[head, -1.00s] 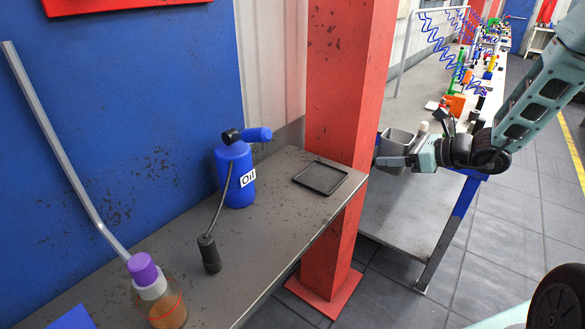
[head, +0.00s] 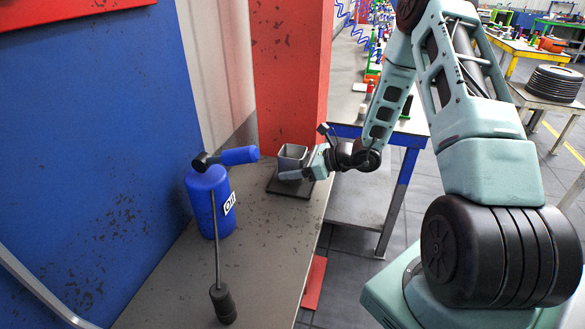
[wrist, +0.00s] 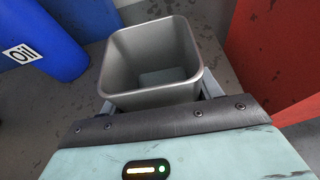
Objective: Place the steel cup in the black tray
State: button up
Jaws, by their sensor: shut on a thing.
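The steel cup (head: 291,157) is a grey, square-mouthed, upright cup. My gripper (head: 302,173) is shut on it. In the head view the cup is over the black tray (head: 272,187), a flat dark square on the grey bench beside the red pillar. I cannot tell whether the cup touches the tray. In the wrist view the empty cup (wrist: 152,65) fills the upper middle, its mouth facing up, with the gripper's fingers at its sides. Its base and most of the tray are hidden there.
A blue oil can (head: 208,200) with a dark-ended spout tube stands to the left on the bench (head: 262,240). The red pillar (head: 288,75) rises close behind the tray. A second bench with blue legs (head: 397,190) is to the right.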

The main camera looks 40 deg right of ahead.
jog(key=shift+f, duration=0.55)
jog(key=shift+f, duration=0.2)
jog(key=o, duration=1)
jog(key=shift+r, duration=0.1)
jog(key=shift+r, duration=0.2)
jog(key=b+v, duration=0.1)
jog(key=v, duration=0.4)
jog(key=b+v, duration=0.1)
jog(key=v, duration=0.4)
jog(key=shift+s+d+f, duration=0.1)
jog(key=shift+s+d, duration=0.15)
jog(key=shift+d, duration=0.05)
jog(key=shift+s+d+r+b, duration=0.3)
jog(key=shift+s+d+r, duration=0.05)
jog(key=shift+s, duration=0.15)
